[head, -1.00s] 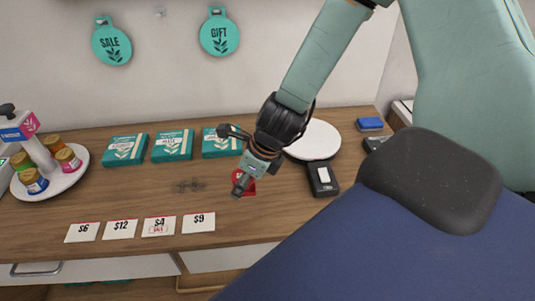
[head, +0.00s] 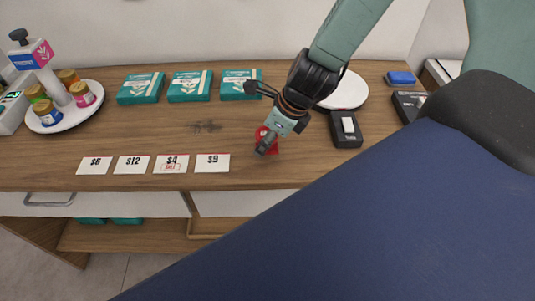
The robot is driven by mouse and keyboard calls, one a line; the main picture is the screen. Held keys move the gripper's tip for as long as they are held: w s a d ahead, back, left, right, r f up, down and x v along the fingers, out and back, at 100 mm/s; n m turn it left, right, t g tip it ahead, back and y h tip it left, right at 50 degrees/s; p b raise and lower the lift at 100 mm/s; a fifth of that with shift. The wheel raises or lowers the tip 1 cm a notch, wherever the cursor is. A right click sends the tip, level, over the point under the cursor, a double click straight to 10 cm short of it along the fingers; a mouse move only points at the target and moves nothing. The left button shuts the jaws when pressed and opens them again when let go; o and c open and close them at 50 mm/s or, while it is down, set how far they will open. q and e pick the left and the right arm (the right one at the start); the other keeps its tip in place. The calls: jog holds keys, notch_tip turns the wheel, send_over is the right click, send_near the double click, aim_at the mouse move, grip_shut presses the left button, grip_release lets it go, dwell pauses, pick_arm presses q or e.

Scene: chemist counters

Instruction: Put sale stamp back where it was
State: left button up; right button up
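My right gripper (head: 257,118) hangs over the middle of the wooden counter, its arm coming in from the upper right. Its two fingers look spread wide apart. A small red object (head: 273,146), probably the sale stamp, shows behind the lower finger, which partly hides it. It appears to be on the counter; whether the finger touches it I cannot tell. A black box with a white block on top (head: 347,128) stands to its right. The $4 card (head: 171,163) bears a red stamp mark. My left gripper is not in view.
Price cards (head: 212,162) line the front of the counter (head: 130,128). Teal boxes (head: 190,86) stand behind. A round white tray with jars (head: 92,108) is at left. A white round plate (head: 350,92) and a blue item (head: 400,78) are at right. My dark blue body covers the lower right.

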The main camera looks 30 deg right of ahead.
aim_at(272, 147)
jog(key=shift+s+d+f+b, duration=0.1)
jog(key=shift+d+f+b, duration=0.1)
jog(key=shift+f+b, duration=1.05)
jog(key=shift+f, duration=0.1)
jog(key=shift+a+f+b, duration=0.15)
jog(key=shift+f+b, duration=0.3)
jog(key=shift+f, duration=0.1)
jog(key=shift+r, duration=0.1)
jog(key=shift+f, duration=0.2)
jog(key=o, duration=0.9)
